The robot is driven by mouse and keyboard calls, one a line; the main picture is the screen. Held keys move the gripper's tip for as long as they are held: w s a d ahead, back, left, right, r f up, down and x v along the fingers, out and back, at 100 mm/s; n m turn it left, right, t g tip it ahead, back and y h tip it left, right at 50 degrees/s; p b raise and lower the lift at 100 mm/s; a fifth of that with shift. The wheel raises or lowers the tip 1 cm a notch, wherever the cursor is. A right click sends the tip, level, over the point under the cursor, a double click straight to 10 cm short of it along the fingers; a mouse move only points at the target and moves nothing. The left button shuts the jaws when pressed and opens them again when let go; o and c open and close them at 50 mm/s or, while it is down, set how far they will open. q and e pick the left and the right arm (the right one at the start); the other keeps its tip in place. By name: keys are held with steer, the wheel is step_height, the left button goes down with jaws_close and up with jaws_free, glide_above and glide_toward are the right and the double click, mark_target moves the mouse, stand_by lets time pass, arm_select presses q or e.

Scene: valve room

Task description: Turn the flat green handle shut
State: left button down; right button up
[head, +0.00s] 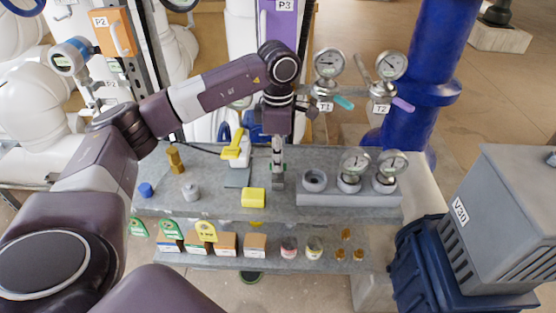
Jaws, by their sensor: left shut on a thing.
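My left gripper (278,181) points down over the back shelf at the middle of the view. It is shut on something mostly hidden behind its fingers. Small bits of green (285,167) show at either side of the fingers; I take them for the flat green handle, but its shape and angle cannot be made out. A teal lever (343,102) sits by the T1 label, to the right of the gripper and apart from it. My right gripper is not in view.
A grey block (340,198) with gauges stands right of the gripper. A yellow block (254,197), a yellow-handled part (236,146) and brass fitting (175,158) lie left. The lower shelf holds several boxes and jars. A grey V30 cabinet (510,215) stands right.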

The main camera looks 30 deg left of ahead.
arm_select(q)
steer(key=c, duration=2)
jaws_free()
steer(key=shift+c, duration=0.2)
steer(key=shift+r, duration=0.15)
step_height(320, 180, up, 12)
